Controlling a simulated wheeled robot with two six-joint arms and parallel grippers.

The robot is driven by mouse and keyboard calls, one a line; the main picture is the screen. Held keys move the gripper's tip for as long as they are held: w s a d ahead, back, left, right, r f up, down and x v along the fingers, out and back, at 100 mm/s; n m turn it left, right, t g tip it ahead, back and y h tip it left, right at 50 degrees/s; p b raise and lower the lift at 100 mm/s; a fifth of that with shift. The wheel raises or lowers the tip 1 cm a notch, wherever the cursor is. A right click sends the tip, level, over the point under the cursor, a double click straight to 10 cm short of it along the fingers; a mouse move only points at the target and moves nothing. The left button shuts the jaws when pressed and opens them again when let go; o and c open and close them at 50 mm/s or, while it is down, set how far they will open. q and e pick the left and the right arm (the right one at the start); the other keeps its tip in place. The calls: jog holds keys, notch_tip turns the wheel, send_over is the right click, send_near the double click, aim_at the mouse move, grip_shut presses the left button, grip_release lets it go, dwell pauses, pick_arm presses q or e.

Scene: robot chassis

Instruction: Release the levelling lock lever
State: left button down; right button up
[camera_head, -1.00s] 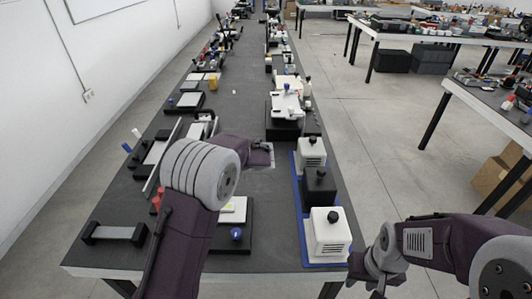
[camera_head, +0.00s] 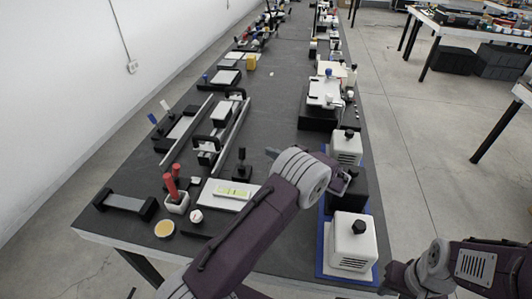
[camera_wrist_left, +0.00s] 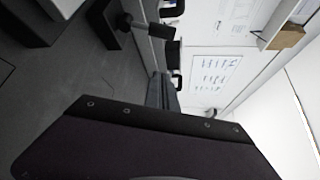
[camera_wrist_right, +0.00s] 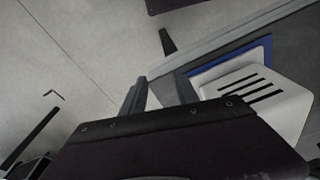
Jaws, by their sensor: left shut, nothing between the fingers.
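A white levelling plate (camera_head: 213,197) with a green bubble vial (camera_head: 232,191) lies on the table in the head view. A small black upright piece on a square base (camera_head: 241,168) stands just behind it; I cannot tell whether it is the lock lever. My left arm covers the plate's right front area. My right gripper (camera_wrist_right: 160,92) is open and empty, off the table's right side.
Red-handled tools in a white cup (camera_head: 177,202), a yellow disc (camera_head: 164,229) and a black tray (camera_head: 125,203) stand at the left. Rails with black handles (camera_head: 208,145) lie behind. White boxes (camera_head: 353,242) on a blue base line the right edge.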

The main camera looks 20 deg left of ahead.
aim_at(242, 153)
pick_arm(q)
jog(key=x, duration=0.7)
jog(key=shift+w+a+f, duration=0.15)
jog(key=shift+w+a, duration=0.05)
jog(key=shift+a, duration=0.15)
jog(key=s, duration=0.2)
jog(key=s+r+p, duration=0.1)
jog(key=shift+s+a+r, duration=0.15)
jog(key=shift+s, duration=0.2)
